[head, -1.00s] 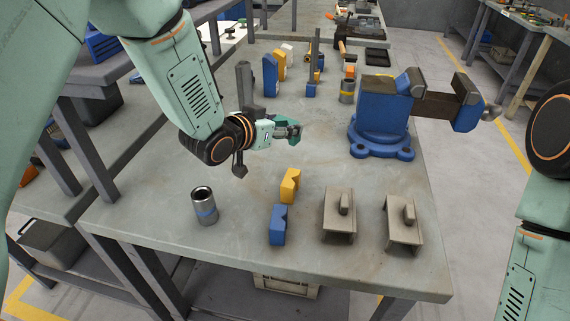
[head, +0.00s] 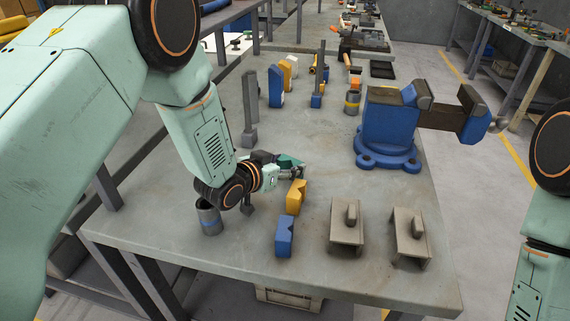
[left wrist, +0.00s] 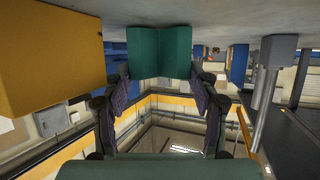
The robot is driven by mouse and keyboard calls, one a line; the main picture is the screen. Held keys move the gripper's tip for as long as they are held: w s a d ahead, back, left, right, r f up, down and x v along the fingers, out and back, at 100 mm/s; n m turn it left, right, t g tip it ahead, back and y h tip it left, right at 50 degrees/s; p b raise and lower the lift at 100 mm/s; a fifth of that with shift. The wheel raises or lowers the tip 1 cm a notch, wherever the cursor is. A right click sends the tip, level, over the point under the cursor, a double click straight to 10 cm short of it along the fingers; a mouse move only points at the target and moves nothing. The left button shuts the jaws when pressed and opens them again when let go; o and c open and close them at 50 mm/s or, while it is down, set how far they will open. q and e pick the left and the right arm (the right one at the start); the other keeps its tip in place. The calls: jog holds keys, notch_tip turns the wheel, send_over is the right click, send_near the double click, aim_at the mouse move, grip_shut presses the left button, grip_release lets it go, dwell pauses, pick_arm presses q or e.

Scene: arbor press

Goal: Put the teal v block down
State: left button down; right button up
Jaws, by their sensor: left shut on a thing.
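The teal v block (head: 289,160) is held in my left gripper (head: 290,171), just beyond the yellow v block (head: 297,194) on the bench. In the left wrist view the teal v block (left wrist: 160,51) sits between the two fingers of my left gripper (left wrist: 164,88), with its notch between two faces. The yellow block (left wrist: 52,52) is large and close at the left there. A blue v block (head: 284,236) lies nearer the front edge. I cannot tell whether the teal block touches the bench top. My right gripper is out of view.
A grey can (head: 208,217) stands left of the blocks, close to my left forearm. Two grey metal pieces (head: 346,226) (head: 410,236) stand at the front right. A blue vise (head: 389,130) stands at the right. The bench middle (head: 315,130) is clear.

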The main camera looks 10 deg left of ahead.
pick_arm(q)
jog(key=shift+d+f, duration=0.1)
jog(key=shift+d, duration=0.15)
jog(key=c, duration=0.7)
grip_release()
jog(key=shift+f, duration=0.1)
jog(key=o, duration=0.3)
jog(key=shift+w+a+f, duration=0.1)
jog(key=shift+a, duration=0.05)
jog(key=shift+o, duration=0.2)
jog(key=shift+r, duration=0.35)
jog(key=v, duration=1.2)
jog(key=shift+p, duration=0.45)
